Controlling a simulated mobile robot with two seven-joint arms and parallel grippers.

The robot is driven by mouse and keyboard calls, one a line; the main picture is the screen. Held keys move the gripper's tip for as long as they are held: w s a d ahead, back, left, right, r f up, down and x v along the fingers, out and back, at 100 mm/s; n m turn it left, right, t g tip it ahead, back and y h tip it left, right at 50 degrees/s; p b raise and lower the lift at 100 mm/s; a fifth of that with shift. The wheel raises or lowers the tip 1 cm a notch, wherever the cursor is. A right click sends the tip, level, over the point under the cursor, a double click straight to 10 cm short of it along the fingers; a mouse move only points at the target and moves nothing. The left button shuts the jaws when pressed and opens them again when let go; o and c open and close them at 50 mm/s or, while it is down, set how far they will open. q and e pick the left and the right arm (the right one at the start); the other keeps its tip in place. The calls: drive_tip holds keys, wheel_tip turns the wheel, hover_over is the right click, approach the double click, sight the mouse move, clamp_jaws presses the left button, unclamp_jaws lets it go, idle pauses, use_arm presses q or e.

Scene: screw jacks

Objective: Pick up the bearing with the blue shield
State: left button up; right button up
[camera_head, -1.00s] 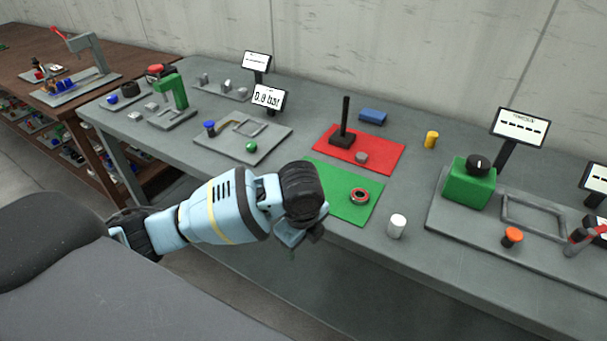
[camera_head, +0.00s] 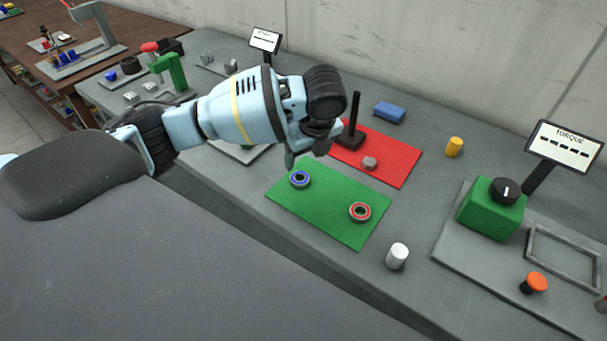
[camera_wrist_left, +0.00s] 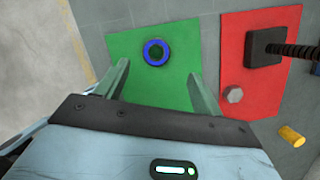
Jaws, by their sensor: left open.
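The bearing with the blue shield (camera_head: 300,179) lies flat on the upper left part of the green mat (camera_head: 329,222). A second bearing with a red shield (camera_head: 360,212) lies on the same mat to its right. My left gripper (camera_head: 305,155) is above the far left part of the mat, just behind the blue bearing in the head view. In the left wrist view the blue bearing (camera_wrist_left: 156,52) shows ahead, between the lines of the two open fingers (camera_wrist_left: 160,85), with nothing held. The red bearing is hidden in the wrist view. My right gripper is not in view.
A white cylinder (camera_head: 397,256) stands right of the green mat. A blue block (camera_head: 390,112) and yellow cylinder (camera_head: 454,146) lie farther back.

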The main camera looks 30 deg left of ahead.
sight(299, 181)
use_arm(q)
drive_tip(key=shift+s+a+f, duration=0.1)
drive_tip(key=shift+s+f, duration=0.05)
drive_tip(key=shift+f, duration=0.2)
drive_tip(key=shift+x, duration=1.05)
drive_tip(key=x, duration=0.5)
drive_tip(key=shift+s, duration=0.2)
drive_tip(key=c, duration=1.1)
